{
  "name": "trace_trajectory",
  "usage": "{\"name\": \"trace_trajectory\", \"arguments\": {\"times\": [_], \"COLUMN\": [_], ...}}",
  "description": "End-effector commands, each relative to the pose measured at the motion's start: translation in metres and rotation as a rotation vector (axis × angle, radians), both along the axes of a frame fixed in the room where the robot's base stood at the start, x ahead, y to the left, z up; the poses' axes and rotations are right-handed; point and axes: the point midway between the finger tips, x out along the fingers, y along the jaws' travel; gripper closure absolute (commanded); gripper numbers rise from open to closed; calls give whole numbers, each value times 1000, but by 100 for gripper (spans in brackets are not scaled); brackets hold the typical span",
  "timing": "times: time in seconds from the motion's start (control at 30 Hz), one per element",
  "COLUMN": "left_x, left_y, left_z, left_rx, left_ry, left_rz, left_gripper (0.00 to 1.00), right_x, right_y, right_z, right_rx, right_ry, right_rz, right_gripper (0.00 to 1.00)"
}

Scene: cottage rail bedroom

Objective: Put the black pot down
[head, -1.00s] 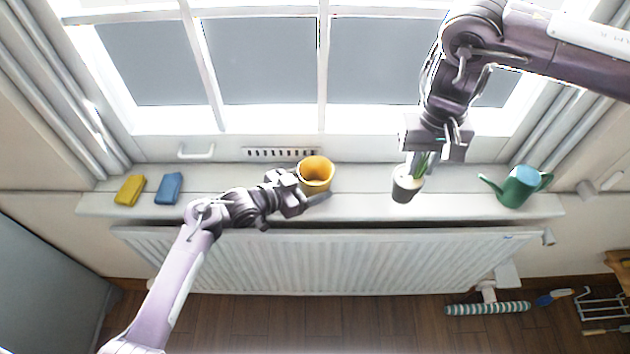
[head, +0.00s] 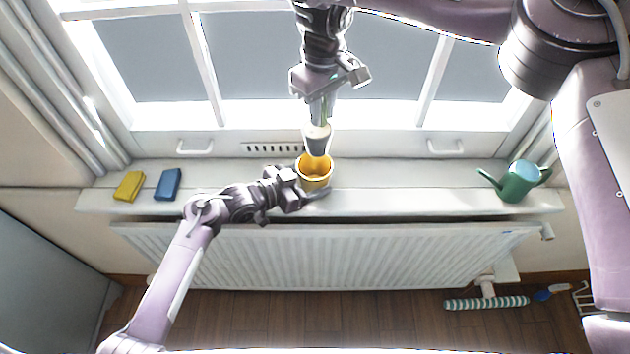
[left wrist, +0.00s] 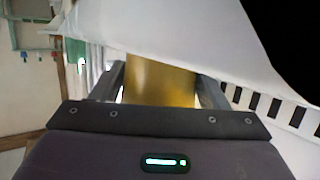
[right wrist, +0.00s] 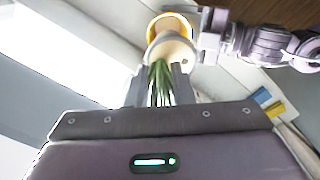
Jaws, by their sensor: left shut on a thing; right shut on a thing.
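The black pot (head: 317,143), dark with a pale top, hangs upright or nearly so from my right gripper (head: 322,107). That gripper is shut on the plant's green leaves (right wrist: 160,85). The black pot is above the yellow pot (head: 314,180), its lower end at or just over the opening; whether they touch I cannot tell. The yellow pot stands on the white windowsill (head: 400,185). My left gripper (head: 310,190) is shut on the yellow pot, which fills the jaws in the left wrist view (left wrist: 160,82).
A green watering can (head: 520,182) stands at the sill's right end. A yellow sponge (head: 129,186) and a blue sponge (head: 168,184) lie at its left. The sill right of the yellow pot is clear. A radiator (head: 330,255) is below, the window behind.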

Motion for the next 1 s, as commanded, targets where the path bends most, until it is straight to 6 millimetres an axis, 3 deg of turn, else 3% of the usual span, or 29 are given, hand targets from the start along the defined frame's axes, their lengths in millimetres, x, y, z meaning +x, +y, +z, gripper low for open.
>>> {"name": "trace_trajectory", "arguments": {"times": [0.3,0.57,0.73,1.0], "left_x": [-1,-1,-1,-1], "left_y": [0,0,0,0], "left_z": [-1,-1,-1,-1], "left_rx": [1,1,1,1], "left_ry": [2,2,2,2], "left_rz": [-2,-2,-2,-2], "left_gripper": [44,44,44,44], "right_x": [0,0,0,1], "right_y": [5,5,5,5], "right_z": [-48,-71,-95,-99], "right_rx": [-1,0,-1,2], "right_ry": [1,0,1,-2], "right_rz": [21,20,21,20], "right_gripper": [100,100,100,100]}}
